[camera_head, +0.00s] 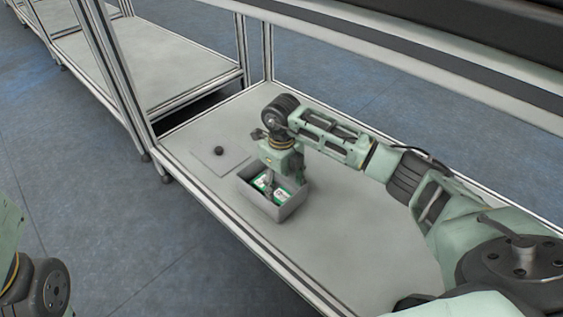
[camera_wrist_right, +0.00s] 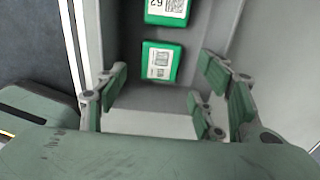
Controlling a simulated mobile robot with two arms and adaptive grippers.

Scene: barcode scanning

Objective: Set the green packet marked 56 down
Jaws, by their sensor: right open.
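Two green packets with white labels lie in a grey box. In the wrist view, the nearer packet (camera_wrist_right: 161,62) shows a barcode label, and the farther packet (camera_wrist_right: 166,10) is cut by the top edge. The farther label has digits that I cannot read surely, so I cannot tell which packet is marked 56. The packets also show small in the head view. My right gripper (camera_wrist_right: 163,92) is open, its fingers spread with nothing between them. In the head view, the right gripper (camera_head: 270,181) points down into the box. My left gripper is out of view.
The grey box (camera_head: 262,206) stands on a pale shelf (camera_head: 360,235) near its front edge. A flat grey plate with a small dark knob (camera_head: 218,151) lies to its left. A shelf beam (camera_head: 420,60) runs above and behind my arm. The shelf right of the box is clear.

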